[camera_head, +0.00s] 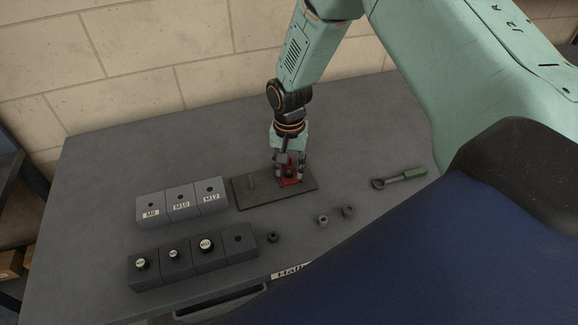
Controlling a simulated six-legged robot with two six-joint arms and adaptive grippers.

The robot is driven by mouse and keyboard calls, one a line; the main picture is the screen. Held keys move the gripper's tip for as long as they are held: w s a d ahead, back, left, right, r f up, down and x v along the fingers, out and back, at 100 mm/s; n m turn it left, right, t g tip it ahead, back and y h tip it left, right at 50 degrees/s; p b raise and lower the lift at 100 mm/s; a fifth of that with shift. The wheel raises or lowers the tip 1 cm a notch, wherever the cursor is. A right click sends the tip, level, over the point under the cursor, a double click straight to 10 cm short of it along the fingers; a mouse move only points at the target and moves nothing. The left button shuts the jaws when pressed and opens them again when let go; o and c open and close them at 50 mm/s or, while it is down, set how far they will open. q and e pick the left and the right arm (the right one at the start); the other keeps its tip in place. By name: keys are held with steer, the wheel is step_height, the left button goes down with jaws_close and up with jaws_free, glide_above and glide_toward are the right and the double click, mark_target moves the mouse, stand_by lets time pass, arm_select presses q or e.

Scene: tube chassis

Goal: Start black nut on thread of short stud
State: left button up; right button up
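A dark plate (240,193) lies on the bench with a thin upright stud (252,181) on its left part. A red patch (291,182) shows on its right part. My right gripper (289,173) points down over this red patch, with its fingers on either side of a small dark piece, which may be the black nut. The fingers hide most of this spot, so I cannot tell whether they grip the piece, or whether a short stud is under it. My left gripper is not in view.
Grey blocks marked M8, M10 and M12 (182,202) stand left of the plate. Darker blocks (236,242) stand in front of them. Loose nuts (323,220) lie in front of the plate. The back left of the bench (130,150) is clear.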

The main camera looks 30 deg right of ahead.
steer(key=shift+o, duration=0.4)
steer(key=shift+w+r, duration=0.1)
steer(key=shift+r, duration=0.1)
step_height(320, 180, up, 12)
steer(key=shift+f, duration=0.15)
